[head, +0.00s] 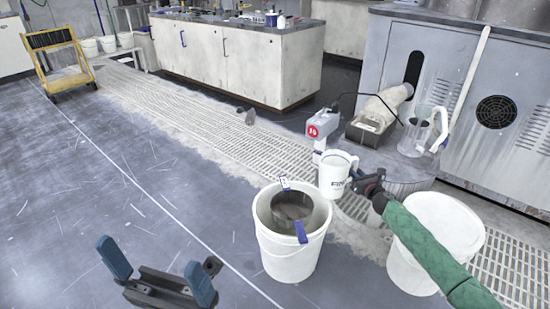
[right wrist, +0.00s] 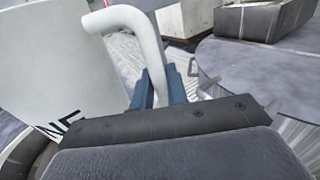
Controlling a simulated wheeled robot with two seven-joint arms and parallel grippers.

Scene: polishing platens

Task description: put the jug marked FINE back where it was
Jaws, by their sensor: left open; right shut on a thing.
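The white jug marked FINE (head: 335,176) is about upright in the head view, behind the open bucket and in front of the grey round platform. Part of its lettering shows. My right gripper (head: 360,181) is shut on its handle. In the right wrist view the handle (right wrist: 150,45) runs down between the blue fingertips (right wrist: 161,92), and the jug's wall (right wrist: 50,75) with the letters "NE" fills the left side. I cannot tell whether its base touches anything. My left gripper (head: 158,272) is open and empty over the floor at the lower left.
A white bucket (head: 290,255) holding a dark pot (head: 291,208) stands before the jug. Another white bucket (head: 410,272) is partly behind my right arm.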

